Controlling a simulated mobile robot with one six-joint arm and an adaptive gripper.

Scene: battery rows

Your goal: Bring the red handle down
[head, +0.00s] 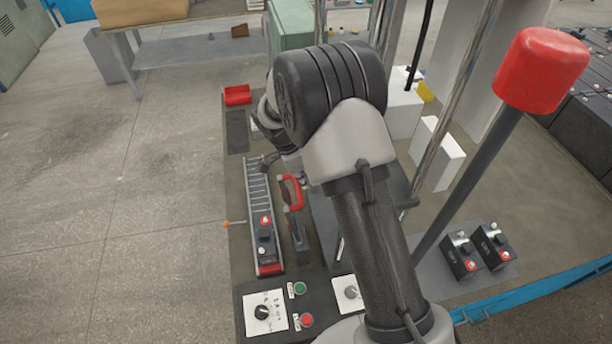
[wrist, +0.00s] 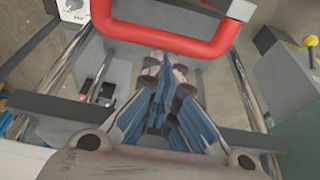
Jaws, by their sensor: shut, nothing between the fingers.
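The red handle (head: 293,191) is a U-shaped red bar on dark arms, beside the slotted strip on the bench, partly hidden by my arm. In the head view my gripper's dark tip (head: 268,161) shows only in part, a little up and left of the handle.
A tall lever with a large red knob (head: 543,70) rises at the right. A control panel (head: 265,312) with a dial and buttons lies in front. Two small black boxes (head: 476,252) sit at the right. Shiny vertical posts stand near my arm. Open floor lies to the left.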

